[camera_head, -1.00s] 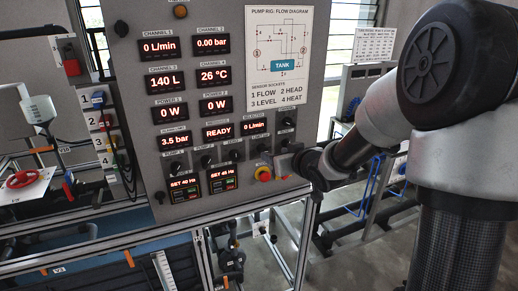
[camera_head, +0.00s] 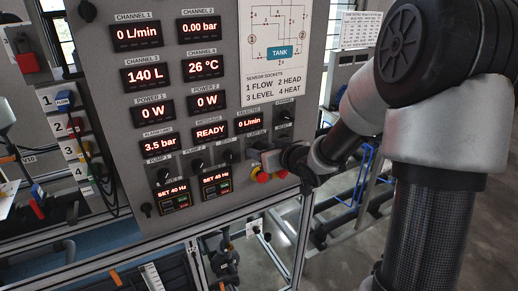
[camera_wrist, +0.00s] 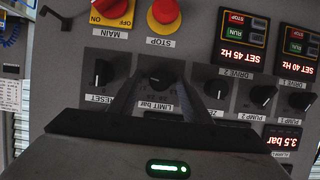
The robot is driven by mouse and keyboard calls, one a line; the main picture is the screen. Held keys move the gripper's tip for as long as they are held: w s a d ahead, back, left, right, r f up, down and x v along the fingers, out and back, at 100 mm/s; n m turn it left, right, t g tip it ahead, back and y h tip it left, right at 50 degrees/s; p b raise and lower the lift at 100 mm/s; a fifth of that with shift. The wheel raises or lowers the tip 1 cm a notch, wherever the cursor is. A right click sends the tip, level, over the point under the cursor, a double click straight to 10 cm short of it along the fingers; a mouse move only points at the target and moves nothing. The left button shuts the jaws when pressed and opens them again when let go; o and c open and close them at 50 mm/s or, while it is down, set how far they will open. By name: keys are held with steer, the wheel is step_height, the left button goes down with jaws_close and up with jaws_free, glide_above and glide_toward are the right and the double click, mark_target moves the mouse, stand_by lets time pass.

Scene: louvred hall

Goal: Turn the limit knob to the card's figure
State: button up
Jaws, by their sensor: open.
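The limit knob (camera_wrist: 157,78), dark and round with a "LIMIT bar" label under it, is in the middle of the wrist view, which shows the panel upside down. My gripper (camera_wrist: 160,84) is open, with one finger on each side of the knob; I cannot tell whether they touch it. In the head view my gripper (camera_head: 270,160) is at the panel's lower right and hides most of the knob. The limit display (camera_head: 158,142) reads 3.5 bar, and it also shows in the wrist view (camera_wrist: 285,140). A white card (camera_head: 362,30) stands behind at upper right; its text is too small to read.
The red stop button (camera_wrist: 163,14) and main switch (camera_wrist: 113,12) are close by. The message display (camera_head: 210,131) reads READY. Cables (camera_head: 98,170) hang at the panel's left.

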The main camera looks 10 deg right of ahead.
steer(key=c, duration=1)
steer(key=shift+c, duration=0.2)
steer(key=shift+f+b, duration=0.15)
steer(key=shift+b, duration=0.55)
steer(key=n+h+b, duration=0.1)
steer(key=b, duration=0.5)
steer(key=n+t+h+b, duration=0.1)
steer(key=n+b, duration=0.1)
steer(key=b, duration=0.4)
steer(key=n+h+b, duration=0.1)
steer(key=n+b, duration=0.1)
steer(key=b, duration=0.5)
steer(key=shift+s+a+t, duration=0.15)
steer(key=shift+a+t, duration=0.1)
steer(key=shift+t, duration=0.15)
steer(key=shift+b, duration=0.3)
